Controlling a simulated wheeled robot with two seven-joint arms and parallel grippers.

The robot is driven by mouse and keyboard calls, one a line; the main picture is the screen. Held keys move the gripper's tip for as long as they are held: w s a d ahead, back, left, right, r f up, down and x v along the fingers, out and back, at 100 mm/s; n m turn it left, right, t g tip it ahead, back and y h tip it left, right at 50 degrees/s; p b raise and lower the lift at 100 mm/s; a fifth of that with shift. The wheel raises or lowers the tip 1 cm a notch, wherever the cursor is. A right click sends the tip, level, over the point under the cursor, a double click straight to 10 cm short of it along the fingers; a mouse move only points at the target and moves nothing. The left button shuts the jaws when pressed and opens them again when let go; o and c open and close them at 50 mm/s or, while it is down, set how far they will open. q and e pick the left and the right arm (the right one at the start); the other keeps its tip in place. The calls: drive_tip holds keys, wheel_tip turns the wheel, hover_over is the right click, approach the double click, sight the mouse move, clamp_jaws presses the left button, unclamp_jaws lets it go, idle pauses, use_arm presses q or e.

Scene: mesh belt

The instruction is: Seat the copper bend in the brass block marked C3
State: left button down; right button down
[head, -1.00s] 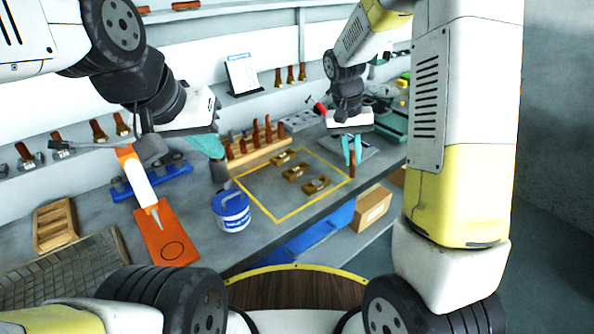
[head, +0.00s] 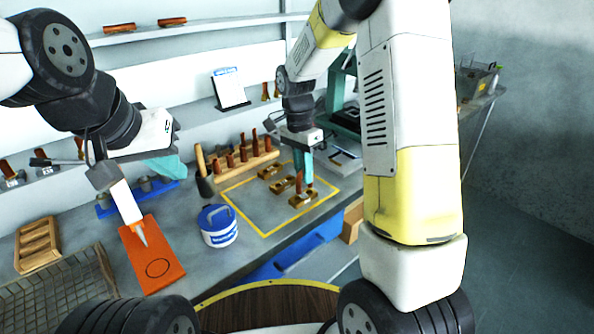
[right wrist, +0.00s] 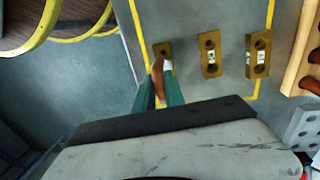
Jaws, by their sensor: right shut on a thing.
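The copper bend (head: 299,183) is a reddish-brown piece between the teal fingers of my right gripper (head: 306,172). My right gripper is shut on it, over the nearest of three brass blocks (head: 303,200). In the right wrist view the bend (right wrist: 158,80) reaches toward that block (right wrist: 163,49), with a pale end beside it. I cannot tell whether it touches or enters a hole. The middle block (right wrist: 209,55) and far block (right wrist: 258,54) show two dark holes and white labels too small to read. My left gripper (head: 166,170) hangs at the left, its jaw gap hidden.
A yellow outline (head: 236,211) frames the blocks on the grey bench. A wooden rack (head: 238,165) of copper pieces stands behind. A blue-and-white tub (head: 218,226) is left of the outline.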

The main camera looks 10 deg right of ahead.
wheel_tip(320, 180, down, 3)
drive_tip(key=shift+f, duration=0.1)
drive_tip(key=c, duration=1.4)
unclamp_jaws()
wheel_tip(320, 180, up, 12)
drive_tip(key=w, duration=0.1)
drive_tip(key=s+d+r+n+t+y, duration=0.1)
drive_tip(key=s+r+n+t, duration=0.1)
drive_tip(key=s, duration=0.5)
drive_tip(key=s+d+r+n+t+y, duration=0.1)
drive_tip(key=s+r+n+t, duration=0.2)
drive_tip(key=s+n, duration=0.2)
drive_tip(key=s+d+r+n+t+y, duration=0.1)
drive_tip(key=s+r+n+t, duration=0.1)
drive_tip(key=s, duration=0.7)
drive_tip(key=shift+s+d+r+n+t, duration=0.25)
drive_tip(key=shift+r+n, duration=0.6)
drive_tip(key=shift+n, duration=0.45)
drive_tip(key=shift+w, duration=0.1)
